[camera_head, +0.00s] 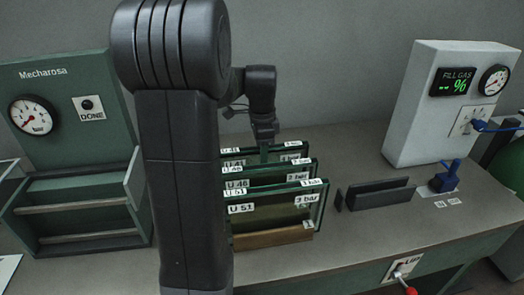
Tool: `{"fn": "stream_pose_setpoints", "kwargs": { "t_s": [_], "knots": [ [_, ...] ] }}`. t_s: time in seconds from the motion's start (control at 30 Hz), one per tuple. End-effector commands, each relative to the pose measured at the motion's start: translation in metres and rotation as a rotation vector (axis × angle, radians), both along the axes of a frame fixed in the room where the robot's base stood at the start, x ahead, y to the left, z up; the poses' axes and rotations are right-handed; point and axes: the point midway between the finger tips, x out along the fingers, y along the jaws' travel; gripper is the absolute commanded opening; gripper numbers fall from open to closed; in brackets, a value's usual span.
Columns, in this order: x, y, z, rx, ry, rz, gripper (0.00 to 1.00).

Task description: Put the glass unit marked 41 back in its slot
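Several glass units stand upright one behind another in a rack with a wooden base (272,239). The rearmost one I can read is the unit marked 41 (234,163), mostly hidden behind the others. In front of it stand the unit marked 46 (237,185) and, nearest, the unit marked 51 (241,208). My gripper (264,152) points down at the top edge of the rear unit, near its middle. The fingertips are small, dark and partly hidden, so I cannot tell whether they are shut on the glass. The slots are not clearly visible.
A green Mecharosa machine (60,130) with a gauge and an open-fronted bay stands at left. A white fill gas station (432,120) stands at right. A dark slotted holder (378,194) and a blue fitting (446,177) lie on the bench (350,238). My arm hides the left middle.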

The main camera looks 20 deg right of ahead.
Motion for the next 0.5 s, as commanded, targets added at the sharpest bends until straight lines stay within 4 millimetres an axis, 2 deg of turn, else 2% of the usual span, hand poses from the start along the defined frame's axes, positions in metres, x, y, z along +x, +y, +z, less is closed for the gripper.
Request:
{"fn": "stream_pose_setpoints", "kwargs": {
  "t_s": [0.3, 0.43, 0.5],
  "knots": [
    [0.000, 0.000, 0.000, 0.001, 0.002, 0.000, 0.45],
    [0.000, 0.000, 0.011, 0.001, 0.001, 0.000, 0.45],
    [0.000, 0.000, 0.024, 0.000, -0.002, 0.000, 0.45]
  ]
}}
